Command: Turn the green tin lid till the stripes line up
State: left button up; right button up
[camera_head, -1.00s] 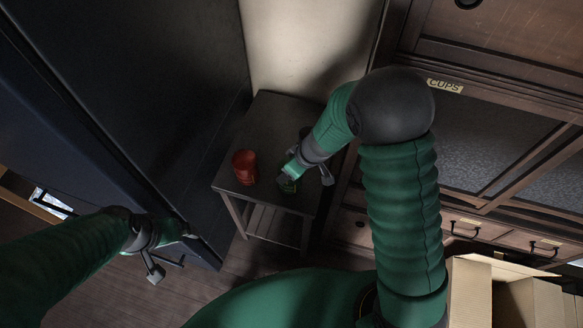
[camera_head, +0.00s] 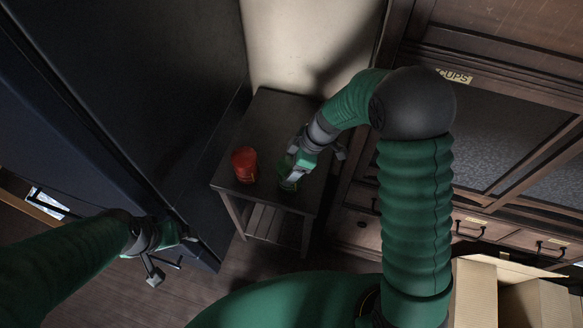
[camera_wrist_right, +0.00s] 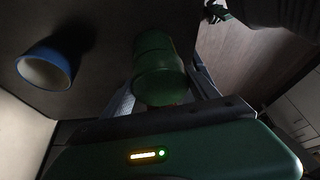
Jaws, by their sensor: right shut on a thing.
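The green tin (camera_head: 288,186) stands near the front right of the small dark table, mostly covered by my right gripper (camera_head: 294,172) in the head view. In the right wrist view the green tin (camera_wrist_right: 158,68) sits between the fingers of my right gripper (camera_wrist_right: 160,95), which is shut on its lid end. I cannot make out the stripes in either view. My left gripper (camera_head: 180,243) hangs at the lower left, away from the tin, in front of a tall dark cabinet; its finger opening is too small to judge.
A red tin (camera_head: 244,164) stands on the table (camera_head: 262,118), left of the green one. A blue cup (camera_wrist_right: 46,66) shows in the right wrist view. A dark cabinet (camera_head: 120,90) stands left, a wooden cupboard (camera_head: 500,130) right, and an open cardboard box (camera_head: 480,290) lower right.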

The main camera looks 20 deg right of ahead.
jog(key=shift+s+r+n, duration=0.1)
jog(key=shift+r+n, duration=0.3)
jog(key=shift+n, duration=0.3)
jog(key=shift+w+d+f, duration=0.2)
jog(key=shift+w+f, duration=0.2)
jog(key=shift+w+d+f, duration=0.15)
jog(key=shift+d, duration=0.05)
jog(key=shift+f, duration=0.1)
jog(key=shift+s+a+b, duration=0.25)
jog(key=shift+s+b, duration=0.05)
jog(key=shift+b, duration=0.05)
jog(key=o, duration=1.4)
